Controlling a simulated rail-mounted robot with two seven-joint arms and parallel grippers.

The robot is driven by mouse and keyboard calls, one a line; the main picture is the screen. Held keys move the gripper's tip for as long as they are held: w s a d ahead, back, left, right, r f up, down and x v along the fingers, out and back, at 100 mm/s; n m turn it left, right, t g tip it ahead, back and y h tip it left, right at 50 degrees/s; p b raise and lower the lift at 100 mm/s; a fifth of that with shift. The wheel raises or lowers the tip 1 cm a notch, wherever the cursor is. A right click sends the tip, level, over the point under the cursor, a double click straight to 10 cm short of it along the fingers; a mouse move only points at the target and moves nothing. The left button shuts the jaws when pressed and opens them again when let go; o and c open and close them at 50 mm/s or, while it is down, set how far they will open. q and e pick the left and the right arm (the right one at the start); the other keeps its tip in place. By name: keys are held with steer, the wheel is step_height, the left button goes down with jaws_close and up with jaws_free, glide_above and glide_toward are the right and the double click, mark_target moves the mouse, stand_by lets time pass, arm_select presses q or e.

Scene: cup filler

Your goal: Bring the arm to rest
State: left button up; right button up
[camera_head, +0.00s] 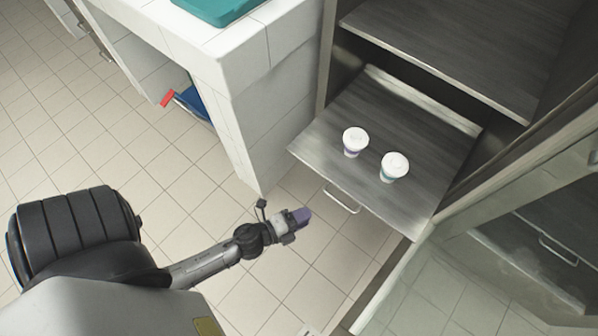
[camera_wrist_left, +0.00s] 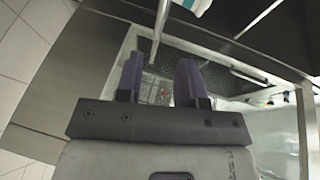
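My left arm reaches in from the lower left in the head view. Its left gripper (camera_head: 302,216) has purple fingertips and hangs over the tiled floor, apart from the pulled-out shelf. In the left wrist view the two purple fingers of the left gripper (camera_wrist_left: 160,82) stand apart with nothing between them. Two white-lidded cups stand upright on the shelf: the left cup (camera_head: 354,142) and the right cup (camera_head: 394,167). Neither cup is touched. My right gripper is not in view.
The pulled-out shelf (camera_head: 330,128) has a front handle (camera_head: 341,201) near my gripper. A white tiled counter (camera_head: 262,100) with a teal basin (camera_head: 222,8) stands at the upper left. A cabinet with a drawer handle (camera_head: 558,250) is at the right. The floor (camera_head: 150,170) at the left is clear.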

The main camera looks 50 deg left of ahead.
arm_select(q)
steer(key=shift+s+a+r, duration=0.1)
steer(key=shift+s, duration=0.45)
